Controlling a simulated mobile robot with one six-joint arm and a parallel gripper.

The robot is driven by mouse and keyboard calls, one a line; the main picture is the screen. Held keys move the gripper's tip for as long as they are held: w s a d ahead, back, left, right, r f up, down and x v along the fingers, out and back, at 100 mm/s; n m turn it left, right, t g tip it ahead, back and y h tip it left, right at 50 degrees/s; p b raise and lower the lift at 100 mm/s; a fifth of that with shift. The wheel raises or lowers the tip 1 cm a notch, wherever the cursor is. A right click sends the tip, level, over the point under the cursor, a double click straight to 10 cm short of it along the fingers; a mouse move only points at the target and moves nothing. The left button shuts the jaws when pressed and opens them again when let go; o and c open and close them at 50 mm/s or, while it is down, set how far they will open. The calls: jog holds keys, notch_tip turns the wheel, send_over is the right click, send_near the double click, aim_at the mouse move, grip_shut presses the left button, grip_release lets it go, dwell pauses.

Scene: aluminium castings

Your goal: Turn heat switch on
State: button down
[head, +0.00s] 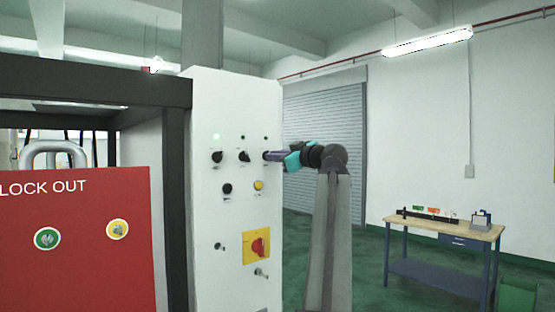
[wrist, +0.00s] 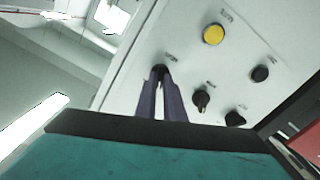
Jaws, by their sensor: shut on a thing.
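A white control panel (head: 205,105) carries a top row of three black rotary switches. My gripper (head: 267,155) is at the rightmost one. In the wrist view, its two purple fingers (wrist: 161,82) are shut on that black switch (wrist: 159,71), which is mostly hidden between the tips. The middle switch (head: 243,156) and left switch (head: 217,156) are free; both also show in the wrist view, the middle one (wrist: 201,100) and the left one (wrist: 235,118). The labels are too small to read, so I cannot tell which is named heat.
Below the switches are a black button (head: 227,188), a yellow button (head: 258,185) and a red rotary switch on a yellow plate (head: 256,246). A red lockout box (head: 75,270) stands at left. A workbench (head: 440,228) is at right, with open floor between.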

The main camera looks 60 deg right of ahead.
jog(key=m+b, duration=0.1)
jog(key=m, duration=0.4)
jog(key=m+b, duration=0.2)
jog(key=m, duration=0.4)
jog(key=shift+s+d+r, duration=0.1)
jog(key=shift+d+r, duration=0.05)
jog(key=shift+d, duration=0.05)
dwell(0.4)
jog(key=c, duration=1.9)
grip_release()
jog(key=shift+o, duration=0.2)
